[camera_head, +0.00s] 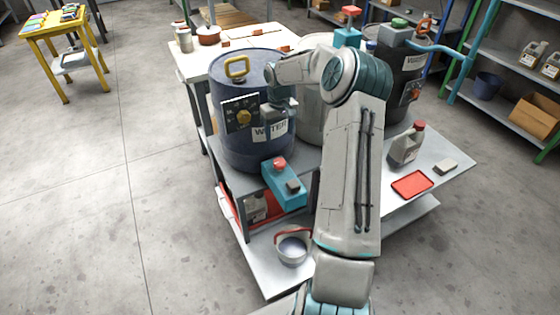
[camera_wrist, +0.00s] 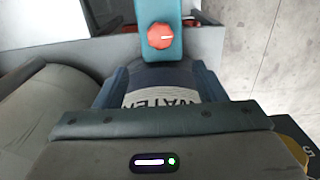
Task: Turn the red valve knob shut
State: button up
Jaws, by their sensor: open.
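The red valve knob (camera_head: 279,163) sits on a teal box (camera_head: 290,197) at the front of the dark blue WATER barrel (camera_head: 225,90). In the wrist view the red knob (camera_wrist: 160,36) is at top centre on its teal mount (camera_wrist: 158,10), and a white line on it runs toward the right. My gripper (camera_head: 277,113) is in front of the barrel's label, above the knob in the head view. In the wrist view my gripper (camera_wrist: 160,75) has its fingers apart and empty, with the WATER label (camera_wrist: 172,97) showing between them. The knob lies beyond the fingertips, apart from them.
A dark panel with a yellow dial (camera_head: 243,117) is on the barrel's front left. A grey jug (camera_head: 407,145) and a red tray (camera_head: 412,184) stand on the right shelf. Open floor lies left.

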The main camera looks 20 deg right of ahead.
aim_at(280, 162)
notch_tip(280, 162, down, 14)
jog(key=shift+r, duration=0.15)
dwell(0.3)
jog(key=c, duration=1)
